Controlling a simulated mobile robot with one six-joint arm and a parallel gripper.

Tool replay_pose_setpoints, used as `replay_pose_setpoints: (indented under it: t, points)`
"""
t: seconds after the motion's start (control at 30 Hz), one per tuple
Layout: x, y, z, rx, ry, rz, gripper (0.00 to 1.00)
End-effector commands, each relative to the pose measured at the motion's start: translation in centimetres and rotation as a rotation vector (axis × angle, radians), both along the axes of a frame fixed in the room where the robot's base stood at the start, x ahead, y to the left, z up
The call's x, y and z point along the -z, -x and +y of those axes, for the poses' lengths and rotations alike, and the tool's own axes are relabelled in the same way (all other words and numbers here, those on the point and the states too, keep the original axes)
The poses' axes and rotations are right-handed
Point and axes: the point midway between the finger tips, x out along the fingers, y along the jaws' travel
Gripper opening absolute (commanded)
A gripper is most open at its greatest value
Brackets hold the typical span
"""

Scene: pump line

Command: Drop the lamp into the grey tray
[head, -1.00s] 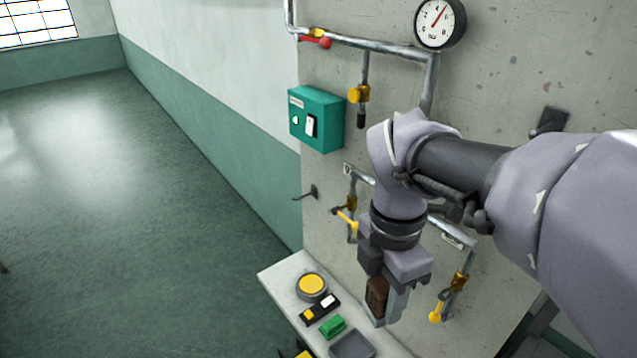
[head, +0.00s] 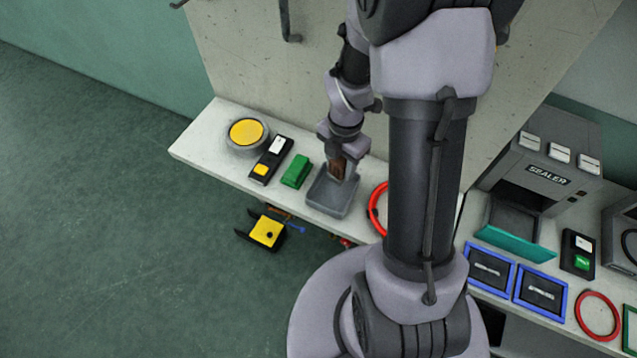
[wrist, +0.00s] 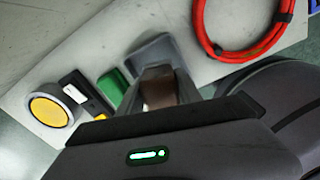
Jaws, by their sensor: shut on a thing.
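The grey tray (head: 330,201) lies on the pale bench, and part of it shows beyond the fingers in the wrist view (wrist: 147,50). My gripper (head: 343,175) points down above the tray. It is shut on a small dark brown block, which I take to be the lamp (head: 337,167). The lamp also shows between the fingers in the wrist view (wrist: 158,88), with its lower end hidden from clear sight. I cannot tell exactly how high it is above the tray floor.
A green block (head: 296,171) is close to the tray's left. Farther left are a black switch box (head: 271,159) and a round yellow button (head: 247,132). A red ring (head: 376,208) is at the right, partly behind my arm. The bench's front edge is close to the tray.

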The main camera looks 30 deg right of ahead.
Motion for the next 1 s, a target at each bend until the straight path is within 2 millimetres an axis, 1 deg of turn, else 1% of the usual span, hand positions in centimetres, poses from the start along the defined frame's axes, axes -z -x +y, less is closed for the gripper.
replay_pose_setpoints:
  t: [0.03,0.17,0.4,0.47,0.53,0.73,0.77,0.8,0.87,0.9,1.0]
  points:
    - [0.6,0.0,-0.1,0.000,0.000,0.000,0.00]
    - [1.5,0.1,-0.1,-0.001,0.000,0.000,0.00]
    - [5.4,0.1,-0.1,-0.001,0.000,0.000,0.00]
    - [6.1,0.1,-0.1,-0.001,0.000,0.000,0.00]
    - [6.5,0.1,-0.1,-0.001,0.000,0.000,0.00]
    - [6.2,0.0,-0.1,-0.001,0.000,-0.001,0.00]
    - [6.2,0.0,-0.1,-0.001,0.000,-0.001,0.43]
    - [6.2,0.0,-0.1,-0.001,0.000,0.000,0.51]
    - [6.2,0.0,-0.1,-0.001,0.000,0.000,0.63]
    - [6.2,0.1,-0.1,-0.001,0.000,0.000,0.67]
    - [6.2,0.1,-0.1,-0.001,0.000,0.000,0.67]
